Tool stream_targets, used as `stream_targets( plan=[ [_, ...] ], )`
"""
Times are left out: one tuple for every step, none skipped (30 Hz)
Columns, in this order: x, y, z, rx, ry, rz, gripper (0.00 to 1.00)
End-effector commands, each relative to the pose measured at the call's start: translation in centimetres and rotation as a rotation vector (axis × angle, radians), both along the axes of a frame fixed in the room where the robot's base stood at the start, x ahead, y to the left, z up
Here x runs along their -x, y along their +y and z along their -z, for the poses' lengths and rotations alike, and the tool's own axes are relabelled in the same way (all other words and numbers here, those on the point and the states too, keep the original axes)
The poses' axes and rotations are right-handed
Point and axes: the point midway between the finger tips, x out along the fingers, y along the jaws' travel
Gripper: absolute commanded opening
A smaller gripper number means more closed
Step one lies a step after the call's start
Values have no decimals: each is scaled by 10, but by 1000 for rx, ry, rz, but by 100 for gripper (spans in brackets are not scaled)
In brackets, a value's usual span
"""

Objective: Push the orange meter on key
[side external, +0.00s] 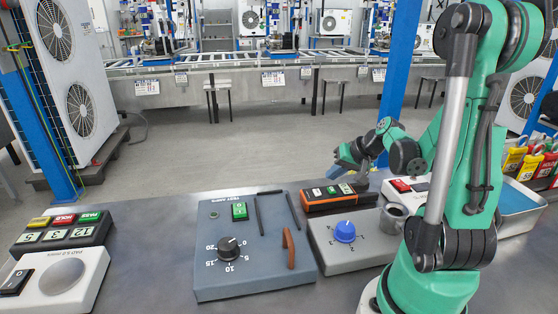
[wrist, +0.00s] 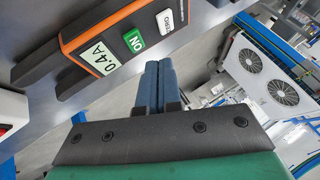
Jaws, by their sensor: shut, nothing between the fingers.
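The orange meter (side external: 319,207) with dark ends lies on the bench behind the grey box with the blue knob. In the wrist view the orange meter (wrist: 90,57) is at the upper left, its display reading 0.4A. Its green ON key (wrist: 134,41) sits beside a white ZERO key (wrist: 165,21). My gripper (side external: 345,160) is above and behind the meter in the side view. In the wrist view my gripper's blue fingers (wrist: 160,68) are together and empty, just below and to the right of the ON key in the picture. No contact with the key is visible.
A grey-blue panel (side external: 215,285) with a black dial and green key stands left of the meter. A grey box (side external: 332,262) with a blue knob (side external: 345,231) is in front. A white unit with a red button (side external: 401,185) is to the right.

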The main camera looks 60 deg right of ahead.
Motion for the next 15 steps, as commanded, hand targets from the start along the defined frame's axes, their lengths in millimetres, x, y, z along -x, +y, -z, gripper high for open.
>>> stream_targets(
  plan=[
    [0, 0, -5, 0, 0, 0, 0],
    [0, 1, -8, 0, 0, 0, 0],
    [1, 1, -13, 0, 0, 0, 0],
    [1, 1, -16, 0, 0, 0, 0],
    [0, 1, -19, 0, 0, 0, 0],
    [0, 0, -22, 0, 0, 0, 0],
    [0, 0, -25, 0, 0, 0, 0],
    [0, 0, -28, 0, 0, 0, 0],
    [0, 0, -31, 0, 0, 0, 0],
    [0, 0, -33, 0, 0, 0, 0],
    [0, 1, -35, 0, 0, 0, 0],
    [0, 1, -37, 0, 0, 0, 0],
    [0, 1, -38, 0, 0, 0, 0],
    [0, 1, -39, 0, 0, 0, 0],
    [0, 1, -39, 0, 0, 0, 0]
  ],
)
